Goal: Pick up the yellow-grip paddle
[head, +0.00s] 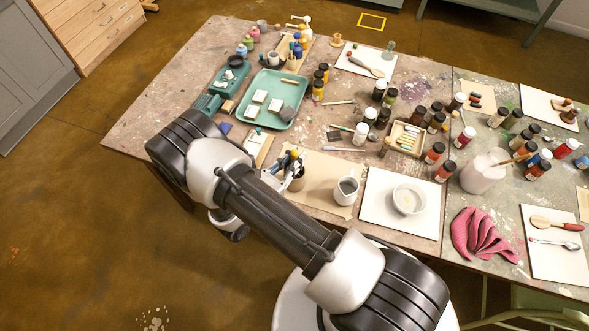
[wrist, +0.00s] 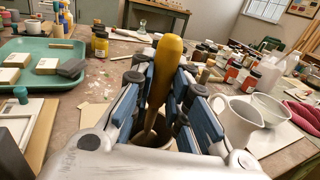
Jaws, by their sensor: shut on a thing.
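The yellow-grip paddle (wrist: 168,62) stands upright and slightly tilted in the wrist view, its yellow handle up and a brown shaft below. My gripper (wrist: 166,92) has its blue-padded fingers on either side of the handle and is shut on it. The paddle's lower end goes down into a brown cup (wrist: 153,139), and its tip is hidden. In the head view, my gripper (head: 287,164) is at the table's near side, just above the brown cup (head: 297,181), and my arm covers part of this area.
A white pitcher (wrist: 231,117) and a white bowl (wrist: 268,108) stand close on the right; the bowl also shows in the head view (head: 409,199). A green tray (head: 275,98) with pale blocks lies beyond to the left. Several pigment bottles stand behind.

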